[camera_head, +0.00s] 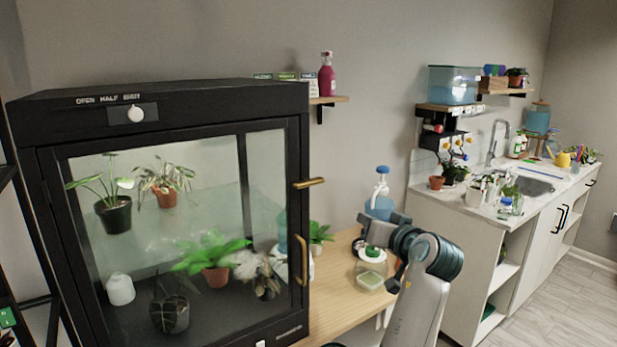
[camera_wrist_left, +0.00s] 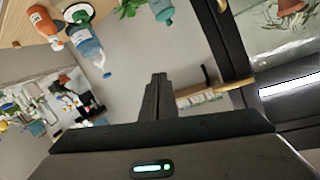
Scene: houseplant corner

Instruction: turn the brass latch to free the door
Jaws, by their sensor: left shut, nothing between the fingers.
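The brass latch (camera_head: 309,183) is a short bar lying about level on the right frame of a black glass-fronted cabinet (camera_head: 190,95). Its door (camera_head: 242,190) looks shut and has an upright brass handle (camera_head: 301,260) below the latch. My left gripper (camera_head: 364,222) is to the right of the cabinet, apart from the latch and lower in the head view. In the left wrist view its fingers (camera_wrist_left: 157,80) are together with nothing between them. A small brass piece (camera_wrist_left: 222,5) shows at that view's top edge; I cannot tell which fitting it is. My right gripper is not in view.
Potted plants stand inside the cabinet. A wooden table (camera_head: 335,300) beside it holds a blue-capped bottle (camera_head: 381,195) and a clear jar (camera_head: 370,272) near my left arm. A small wall shelf (camera_head: 328,100) holds a magenta bottle (camera_head: 326,75). A sink counter stands right.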

